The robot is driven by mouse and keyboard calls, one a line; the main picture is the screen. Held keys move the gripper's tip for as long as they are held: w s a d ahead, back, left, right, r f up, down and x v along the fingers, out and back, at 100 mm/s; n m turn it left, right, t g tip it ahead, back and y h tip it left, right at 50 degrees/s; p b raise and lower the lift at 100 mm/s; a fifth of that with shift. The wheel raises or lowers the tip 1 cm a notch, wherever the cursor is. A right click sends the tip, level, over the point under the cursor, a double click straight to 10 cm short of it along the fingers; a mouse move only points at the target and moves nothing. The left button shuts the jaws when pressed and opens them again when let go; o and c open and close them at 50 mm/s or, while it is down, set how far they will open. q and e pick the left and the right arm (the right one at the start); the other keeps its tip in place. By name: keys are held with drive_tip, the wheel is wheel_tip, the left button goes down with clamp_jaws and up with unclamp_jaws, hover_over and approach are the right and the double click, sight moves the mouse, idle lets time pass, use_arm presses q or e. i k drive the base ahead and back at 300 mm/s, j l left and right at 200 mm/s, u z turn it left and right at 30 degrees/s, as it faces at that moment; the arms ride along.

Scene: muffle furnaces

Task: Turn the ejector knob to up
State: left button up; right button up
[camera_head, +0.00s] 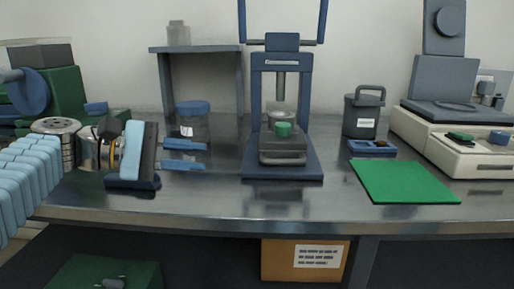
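My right gripper is not in view.
A green mat (405,181) lies right of the press, near a dark lidded canister (363,116). A beige machine (480,160) stands far right. A blue-lidded jar (193,122) stands left of the press. Light-blue ribbed shapes (25,175) fill the left edge. Bench front is clear.

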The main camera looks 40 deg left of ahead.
sight(282, 130)
drive_tip(key=k, duration=1)
